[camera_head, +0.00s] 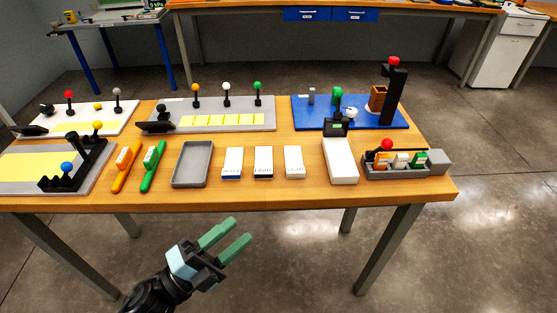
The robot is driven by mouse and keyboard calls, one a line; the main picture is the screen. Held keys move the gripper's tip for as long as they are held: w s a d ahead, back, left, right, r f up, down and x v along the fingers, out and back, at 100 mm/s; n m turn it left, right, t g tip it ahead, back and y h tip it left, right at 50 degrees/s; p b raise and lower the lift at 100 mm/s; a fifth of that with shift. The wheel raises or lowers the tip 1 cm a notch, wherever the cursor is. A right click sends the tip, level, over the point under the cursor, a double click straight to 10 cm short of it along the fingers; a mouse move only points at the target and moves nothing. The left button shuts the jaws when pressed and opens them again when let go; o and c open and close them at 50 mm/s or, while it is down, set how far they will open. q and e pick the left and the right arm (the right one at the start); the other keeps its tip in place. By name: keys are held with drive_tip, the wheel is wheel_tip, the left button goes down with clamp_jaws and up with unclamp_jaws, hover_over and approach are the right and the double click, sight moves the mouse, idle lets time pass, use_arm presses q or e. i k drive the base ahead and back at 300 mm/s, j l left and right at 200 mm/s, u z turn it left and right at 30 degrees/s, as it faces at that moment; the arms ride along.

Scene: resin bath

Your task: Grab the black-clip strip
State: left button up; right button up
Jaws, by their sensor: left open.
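Three narrow white pieces lie side by side on the wooden table: a left one (232,160) with a blue lower edge, a middle one (263,160) with dark marks near its front, and a right one (294,160). My left gripper (240,231) has green fingers, spread apart and empty. It is in front of the table's near edge, below these pieces in the picture, touching nothing. My right gripper is not in view.
On the wooden table (330,193), a grey tray (192,183), an orange tool (125,168) and a green tool (152,168) lie left of the white pieces. A white box (340,163) and a grey rack (436,162) stand right. Behind are a grey board (270,108) and a blue board (305,118).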

sight(263, 169)
drive_tip(key=i+l, duration=0.15)
drive_tip(key=l, duration=0.25)
drive_tip(key=i+l, duration=0.1)
drive_tip(key=l, duration=0.3)
drive_tip(key=i+l, duration=0.15)
drive_tip(key=l, duration=0.25)
drive_tip(key=i+l+u, duration=0.1)
drive_tip(key=l, duration=0.3)
